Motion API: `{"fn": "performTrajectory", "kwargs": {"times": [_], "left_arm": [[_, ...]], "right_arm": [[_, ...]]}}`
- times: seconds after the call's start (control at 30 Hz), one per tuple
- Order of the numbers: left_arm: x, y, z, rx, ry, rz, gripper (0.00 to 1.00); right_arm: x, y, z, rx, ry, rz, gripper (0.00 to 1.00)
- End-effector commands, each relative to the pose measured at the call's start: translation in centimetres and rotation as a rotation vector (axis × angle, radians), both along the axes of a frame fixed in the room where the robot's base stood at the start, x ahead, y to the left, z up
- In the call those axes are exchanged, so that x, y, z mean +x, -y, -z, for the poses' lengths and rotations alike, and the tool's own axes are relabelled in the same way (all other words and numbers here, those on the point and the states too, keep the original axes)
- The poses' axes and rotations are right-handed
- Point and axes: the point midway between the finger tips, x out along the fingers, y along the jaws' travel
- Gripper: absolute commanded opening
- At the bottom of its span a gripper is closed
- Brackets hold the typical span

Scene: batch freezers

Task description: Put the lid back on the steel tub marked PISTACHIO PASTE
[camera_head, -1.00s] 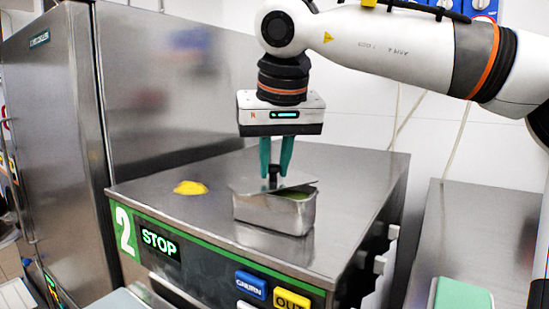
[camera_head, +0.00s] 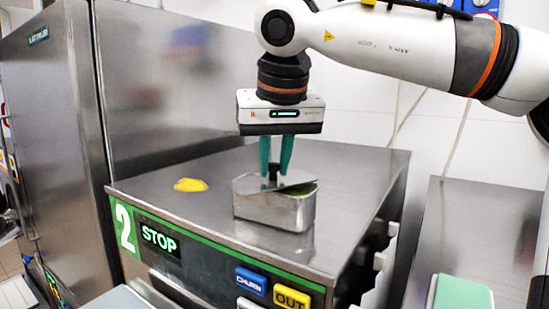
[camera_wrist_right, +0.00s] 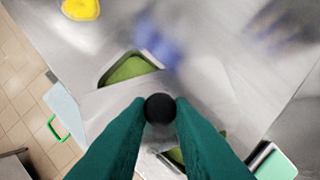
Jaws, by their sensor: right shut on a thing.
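The steel tub (camera_head: 272,210) stands upright on top of the machine, and no marking on it is legible. The flat steel lid (camera_head: 298,180) is at the tub's mouth, turned at an angle to the rim. In the right wrist view green paste (camera_wrist_right: 128,68) shows uncovered beside the lid (camera_wrist_right: 112,103). My right gripper (camera_head: 274,172) points down, shut on the lid's black knob (camera_wrist_right: 160,107). Whether the lid touches the rim is unclear. My left gripper is in neither current view.
A yellow item (camera_head: 190,185) lies on the machine top (camera_head: 345,180), left of the tub. Green trim, a STOP display (camera_head: 160,240) and blue and yellow buttons (camera_head: 291,297) are on the front. Free steel surface lies behind and right of the tub. A tall steel cabinet (camera_head: 50,110) stands left.

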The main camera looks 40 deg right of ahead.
Motion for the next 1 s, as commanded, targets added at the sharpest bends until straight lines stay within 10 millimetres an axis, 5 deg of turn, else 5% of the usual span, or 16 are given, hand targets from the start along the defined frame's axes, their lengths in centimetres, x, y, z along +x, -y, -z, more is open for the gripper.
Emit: {"fn": "performTrajectory", "kwargs": {"times": [0.4, 0.43, 0.57, 0.77, 0.9, 1.0], "left_arm": [[0.01, 0.01, 0.0, 0.0, 0.0, 0.0, 0.36], [0.02, 0.02, 0.0, 0.0, 0.0, 0.0, 0.36], [0.02, 0.02, 0.0, 0.0, 0.0, 0.0, 0.36], [0.0, 0.03, 0.0, 0.0, 0.0, 0.0, 0.36], [0.0, 0.03, 0.0, 0.0, 0.0, 0.0, 0.36], [0.0, 0.04, 0.0, 0.0, 0.0, 0.0, 0.36]], "right_arm": [[0.01, 0.01, 0.06, 0.0, 0.0, 0.0, 0.0], [0.01, 0.01, 0.06, 0.0, 0.0, 0.0, 0.21], [0.01, 0.02, 0.07, 0.0, 0.0, 0.0, 0.43], [0.01, 0.02, 0.07, 0.0, 0.0, 0.0, 0.45], [0.02, 0.02, 0.09, 0.0, -0.001, 0.0, 0.65], [0.02, 0.02, 0.09, 0.0, -0.001, 0.0, 0.67]]}}
